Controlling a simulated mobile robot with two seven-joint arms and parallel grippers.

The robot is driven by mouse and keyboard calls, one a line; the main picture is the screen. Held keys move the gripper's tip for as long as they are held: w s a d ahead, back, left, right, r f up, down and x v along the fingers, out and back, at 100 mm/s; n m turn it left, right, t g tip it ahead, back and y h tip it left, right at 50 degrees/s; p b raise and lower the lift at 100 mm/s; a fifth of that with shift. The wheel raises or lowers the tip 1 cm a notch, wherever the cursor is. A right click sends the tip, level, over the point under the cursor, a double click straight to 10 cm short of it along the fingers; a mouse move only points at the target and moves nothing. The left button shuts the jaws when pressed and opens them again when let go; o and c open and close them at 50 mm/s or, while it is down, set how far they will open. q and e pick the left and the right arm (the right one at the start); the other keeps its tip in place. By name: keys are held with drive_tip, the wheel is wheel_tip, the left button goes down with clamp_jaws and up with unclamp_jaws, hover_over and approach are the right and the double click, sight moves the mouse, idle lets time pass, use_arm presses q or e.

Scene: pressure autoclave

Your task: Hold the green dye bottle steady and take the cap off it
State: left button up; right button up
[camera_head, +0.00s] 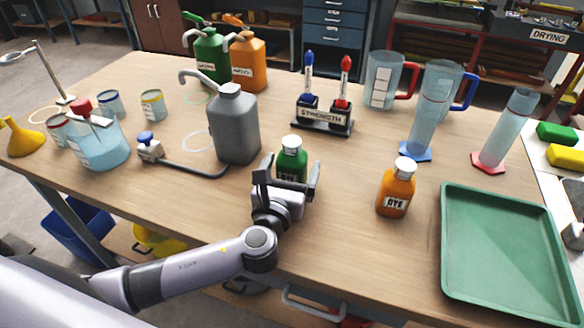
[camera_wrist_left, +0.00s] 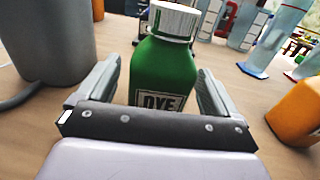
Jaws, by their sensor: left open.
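The green dye bottle (camera_head: 291,160) stands upright on the wooden table, with its white cap (camera_head: 292,142) on top. My left gripper (camera_head: 289,176) is open, with its fingers on either side of the bottle's lower body. In the left wrist view the green bottle (camera_wrist_left: 164,72) stands between the two fingers, with a visible gap at each side, and its cap (camera_wrist_left: 175,20) shows at the top edge. The gripper hides the bottle's base and part of its DYE label. My right gripper is not in view.
A grey canister (camera_head: 235,125) stands close to the left of the green bottle. An orange dye bottle (camera_head: 396,188) stands to the right, near a green tray (camera_head: 447,245). The STRENGTH holder (camera_head: 323,122) is behind. The table between the two dye bottles is clear.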

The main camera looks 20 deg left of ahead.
use_arm(q)
drive_tip(key=shift+w, duration=0.4)
drive_tip(key=shift+r, duration=0.1)
drive_tip(key=c, duration=1.3)
wheel_tip(320, 180, up, 20)
drive_tip(key=p, duration=0.4)
